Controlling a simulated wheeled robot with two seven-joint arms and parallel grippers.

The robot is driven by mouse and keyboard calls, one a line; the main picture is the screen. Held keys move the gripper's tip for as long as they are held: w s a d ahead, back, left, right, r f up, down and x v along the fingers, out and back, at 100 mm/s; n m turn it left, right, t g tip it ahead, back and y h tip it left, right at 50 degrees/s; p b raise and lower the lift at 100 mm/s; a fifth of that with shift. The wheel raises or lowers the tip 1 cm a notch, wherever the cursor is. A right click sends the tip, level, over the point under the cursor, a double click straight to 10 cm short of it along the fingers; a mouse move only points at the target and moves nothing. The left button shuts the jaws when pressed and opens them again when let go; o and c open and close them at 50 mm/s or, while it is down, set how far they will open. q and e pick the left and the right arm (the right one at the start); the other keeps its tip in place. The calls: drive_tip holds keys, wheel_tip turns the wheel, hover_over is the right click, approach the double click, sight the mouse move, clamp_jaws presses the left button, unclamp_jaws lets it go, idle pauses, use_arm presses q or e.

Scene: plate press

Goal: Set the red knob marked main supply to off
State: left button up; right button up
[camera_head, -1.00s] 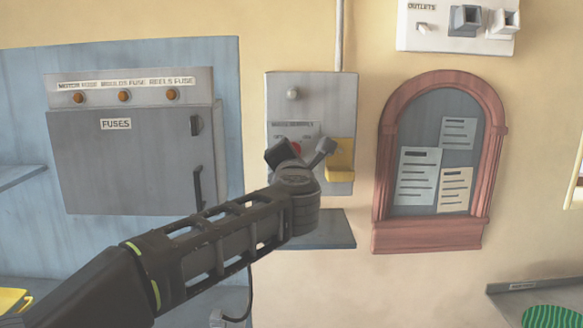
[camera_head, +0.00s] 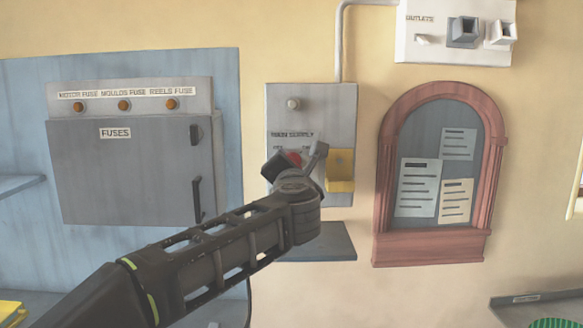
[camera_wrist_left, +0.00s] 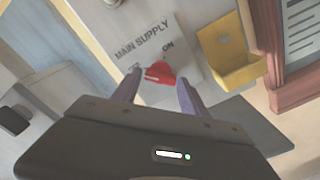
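The red knob (camera_head: 294,158) sits on a grey panel (camera_head: 312,101) lettered MAIN SUPPLY, partly hidden by my left gripper. In the left wrist view the red knob (camera_wrist_left: 161,72) shows between the fingertips, with a pale mark on its left part. The ON lettering (camera_wrist_left: 168,47) is above it and slightly right. My left gripper (camera_head: 296,162) is open, with one finger on each side of the knob; it also shows in the left wrist view (camera_wrist_left: 159,88). I cannot tell whether the fingers touch the knob. My right gripper is in neither view.
A yellow holder (camera_head: 341,171) is fixed close to the right of my left fingers. A grey shelf (camera_head: 318,244) juts out below the panel. The fuse box (camera_head: 130,170) is to the left, and a red-framed notice board (camera_head: 383,190) to the right.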

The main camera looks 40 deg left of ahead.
use_arm(q)
drive_tip(key=shift+o, duration=1.1)
drive_tip(key=v, duration=0.7)
drive_tip(key=shift+s+d+b, duration=0.25)
drive_tip(key=shift+s+b, duration=0.05)
drive_tip(key=shift+b, duration=0.1)
